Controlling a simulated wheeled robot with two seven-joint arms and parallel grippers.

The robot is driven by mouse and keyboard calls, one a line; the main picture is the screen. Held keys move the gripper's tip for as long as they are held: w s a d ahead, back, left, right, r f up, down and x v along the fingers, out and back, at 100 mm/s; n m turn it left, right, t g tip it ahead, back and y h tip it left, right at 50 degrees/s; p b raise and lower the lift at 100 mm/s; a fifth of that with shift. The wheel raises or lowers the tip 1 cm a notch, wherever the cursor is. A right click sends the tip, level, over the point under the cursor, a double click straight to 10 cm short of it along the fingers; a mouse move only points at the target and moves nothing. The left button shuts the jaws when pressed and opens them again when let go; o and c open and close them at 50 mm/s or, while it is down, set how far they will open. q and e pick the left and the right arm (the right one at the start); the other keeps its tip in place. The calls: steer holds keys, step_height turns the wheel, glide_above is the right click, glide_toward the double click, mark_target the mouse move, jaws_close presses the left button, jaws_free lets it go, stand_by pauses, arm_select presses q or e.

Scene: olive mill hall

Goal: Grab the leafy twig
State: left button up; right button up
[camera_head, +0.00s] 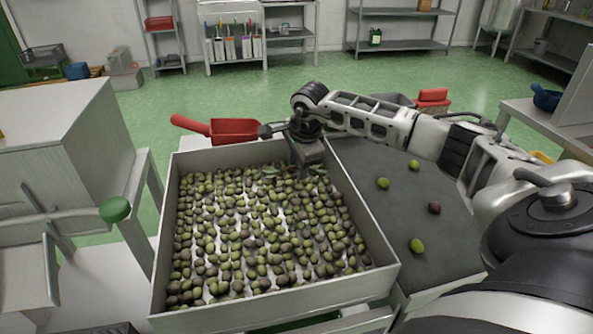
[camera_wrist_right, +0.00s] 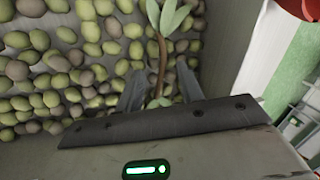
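The leafy twig (camera_wrist_right: 162,50) has a thin brown stem and pale green leaves. It lies on the olives near the far wall of the metal tray (camera_head: 163,240). In the head view only a few leaves (camera_head: 270,171) show beside my right gripper (camera_head: 303,172), which hides the rest. My right gripper points down into the tray. In the right wrist view its two fingers (camera_wrist_right: 160,84) stand apart, with the stem between them and a gap on both sides. My left gripper is not in view.
Green and dark olives (camera_head: 260,235) fill the tray. A red scoop (camera_head: 232,131) lies just behind its far wall. To the right, a dark belt (camera_head: 400,205) carries several loose olives. A machine with a green knob (camera_head: 115,209) stands at the left.

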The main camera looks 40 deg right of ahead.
steer(key=shift+f, duration=0.2)
jaws_close()
